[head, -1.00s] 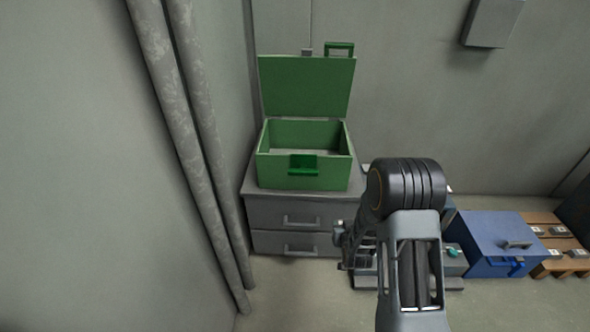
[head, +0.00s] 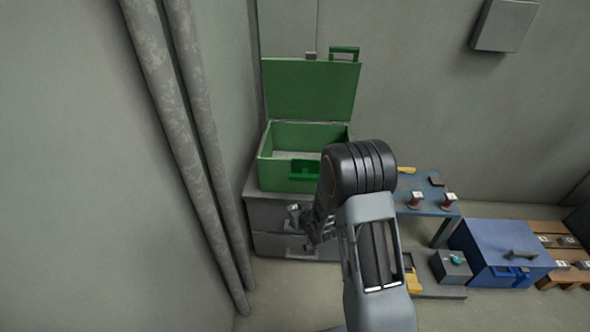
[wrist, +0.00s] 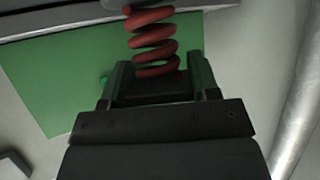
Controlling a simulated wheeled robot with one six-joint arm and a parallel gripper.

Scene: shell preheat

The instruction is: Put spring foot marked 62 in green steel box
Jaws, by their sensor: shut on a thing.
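The green steel box (head: 276,173) stands open on a grey drawer cabinet, its lid (head: 312,90) raised against the wall. My gripper (wrist: 158,84) is shut on a spring foot with a red coil (wrist: 152,42) in the wrist view. No number can be read on it there. A green surface fills the area behind the spring in the wrist view. In the head view my arm covers the right part of the box front, and my gripper (head: 299,222) is low in front of the cabinet drawers.
The grey drawer cabinet (head: 272,211) bears the box. A blue table (head: 437,208) with spring feet (head: 416,199) stands right of my arm. A closed blue box (head: 487,250) and a wooden rack (head: 571,277) with more pieces lie further right. Pipes (head: 183,130) run along the left wall.

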